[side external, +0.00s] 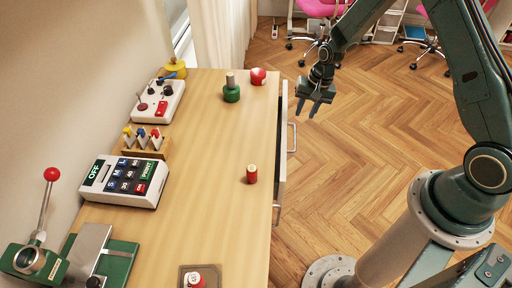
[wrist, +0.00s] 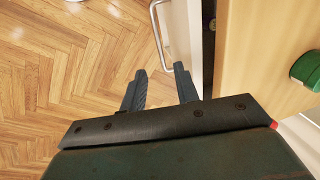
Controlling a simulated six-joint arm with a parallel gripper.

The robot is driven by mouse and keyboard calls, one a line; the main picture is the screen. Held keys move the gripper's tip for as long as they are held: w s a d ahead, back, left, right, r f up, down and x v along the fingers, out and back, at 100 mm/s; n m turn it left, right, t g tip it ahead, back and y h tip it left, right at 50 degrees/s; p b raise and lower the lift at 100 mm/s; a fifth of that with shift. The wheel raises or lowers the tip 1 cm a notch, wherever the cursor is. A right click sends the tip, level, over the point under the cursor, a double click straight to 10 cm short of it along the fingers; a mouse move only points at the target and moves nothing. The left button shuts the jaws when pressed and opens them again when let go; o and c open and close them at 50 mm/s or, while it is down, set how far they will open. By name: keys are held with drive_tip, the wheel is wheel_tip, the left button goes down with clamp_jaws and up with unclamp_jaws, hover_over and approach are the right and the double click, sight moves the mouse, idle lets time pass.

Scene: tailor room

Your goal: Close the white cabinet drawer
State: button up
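The white cabinet drawer (side external: 283,140) sticks out a little from under the right edge of the wooden tabletop, with a metal handle (side external: 293,137) on its front. In the wrist view the white drawer front (wrist: 182,35) and its handle (wrist: 155,25) are at the top, with a dark gap between the front and the tabletop. My gripper (side external: 308,113) points down just outside the drawer front, beyond the handle and towards the far end. Its two fingers (wrist: 159,70) are apart with nothing between them. Whether a finger touches the drawer front is unclear.
The wooden tabletop (side external: 210,170) carries a green spool (side external: 231,92), red spools (side external: 252,174), a control box (side external: 160,101), a keypad device (side external: 125,181) and a green lever machine (side external: 105,258). A second handle (side external: 277,214) is nearer the camera. The floor (side external: 340,160) beside the cabinet is clear.

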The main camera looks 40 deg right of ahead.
drive_tip(key=shift+s+d+r, duration=0.15)
drive_tip(key=shift+r, duration=0.9)
drive_tip(key=shift+s+d+r, duration=0.15)
drive_tip(key=shift+r, duration=0.85)
drive_tip(key=shift+f, duration=0.1)
drive_tip(key=c, duration=0.7)
drive_tip(key=shift+w+d+f, duration=0.15)
drive_tip(key=shift+d+f, duration=0.2)
drive_tip(key=shift+f, duration=0.1)
clamp_jaws()
drive_tip(key=w+d+f+n+t, duration=0.1)
drive_tip(key=d+f+t, duration=0.4)
drive_tip(key=d, duration=0.3)
drive_tip(key=shift+w+t+h, duration=0.2)
drive_tip(key=shift+t+h, duration=0.2)
